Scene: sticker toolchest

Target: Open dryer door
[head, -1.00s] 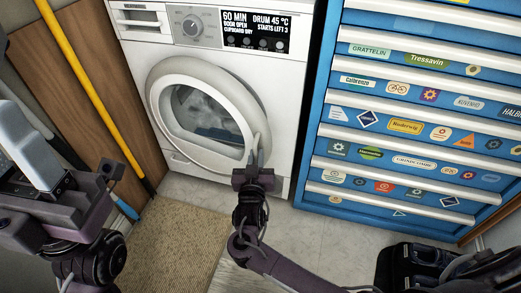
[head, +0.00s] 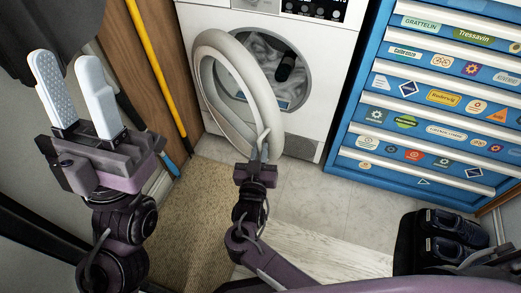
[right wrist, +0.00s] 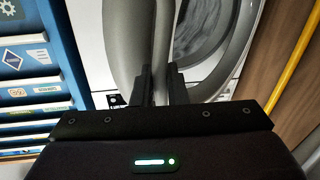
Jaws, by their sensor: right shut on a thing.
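The white dryer (head: 300,120) stands at the back, its round door (head: 246,75) swung partly open on its left-side hinge. The drum opening shows pale laundry (head: 258,60) and a dark item (head: 286,66). My right gripper (head: 258,158) is shut on the door's rim at its lower right edge. In the right wrist view the dark fingers of my right gripper (right wrist: 161,85) meet the grey-white door rim (right wrist: 128,50). My left gripper (head: 78,95) is at the left, pointing up, open and empty, well away from the dryer.
A blue tool chest (head: 390,160) with stickers stands right of the dryer. A yellow pole (head: 155,65) leans at the left by a wooden panel (head: 120,45). A beige mat (head: 195,200) lies on the floor. Black shoes (head: 450,235) sit at the lower right.

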